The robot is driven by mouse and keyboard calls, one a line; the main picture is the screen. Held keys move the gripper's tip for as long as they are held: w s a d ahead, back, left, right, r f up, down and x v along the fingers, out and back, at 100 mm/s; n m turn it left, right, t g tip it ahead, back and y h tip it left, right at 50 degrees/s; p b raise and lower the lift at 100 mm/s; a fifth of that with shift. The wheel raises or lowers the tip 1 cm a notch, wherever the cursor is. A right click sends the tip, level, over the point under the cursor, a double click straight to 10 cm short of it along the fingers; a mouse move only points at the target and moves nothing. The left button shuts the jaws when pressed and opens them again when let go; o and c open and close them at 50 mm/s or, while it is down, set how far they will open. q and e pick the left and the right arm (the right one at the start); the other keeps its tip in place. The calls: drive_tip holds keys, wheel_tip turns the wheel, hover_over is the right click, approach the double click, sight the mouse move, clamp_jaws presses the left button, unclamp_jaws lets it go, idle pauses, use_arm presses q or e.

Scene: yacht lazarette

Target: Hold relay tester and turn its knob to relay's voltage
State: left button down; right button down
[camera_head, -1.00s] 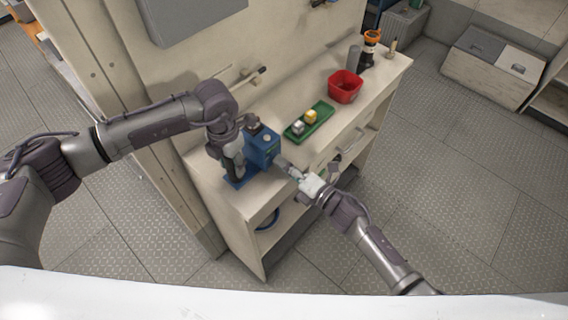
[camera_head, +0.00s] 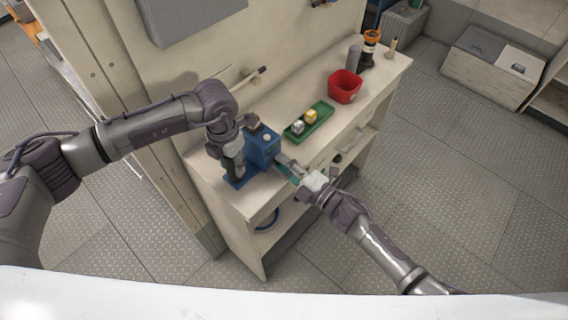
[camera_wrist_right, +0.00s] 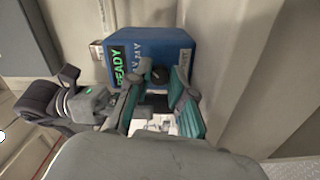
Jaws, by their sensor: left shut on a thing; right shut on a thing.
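The relay tester (camera_head: 261,151) is a blue box at the near left end of the bench. In the right wrist view the tester (camera_wrist_right: 188,42) shows a green "READY" display and a dark round knob (camera_wrist_right: 159,75). My left gripper (camera_head: 240,150) is shut on the tester's left side, its fingertips partly hidden. My right gripper (camera_head: 284,164) is shut on the knob at the tester's front; in the wrist view its teal-padded fingers (camera_wrist_right: 161,88) are on either side of it. The knob is hidden in the head view.
A green tray (camera_head: 322,121) holds a silver block (camera_head: 298,127) and a yellow block (camera_head: 310,116) just right of the tester. A red bin (camera_head: 345,87) and an orange-topped dark item (camera_head: 369,50) stand further along the bench. Floor in front is clear.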

drive_tip(key=shift+d+f, duration=0.1)
idle(0.3)
drive_tip(key=c, duration=1)
unclamp_jaws()
drive_tip(key=v, duration=1.2)
use_arm(q)
drive_tip(key=c, duration=0.6)
unclamp_jaws()
drive_tip(key=shift+r, duration=0.1)
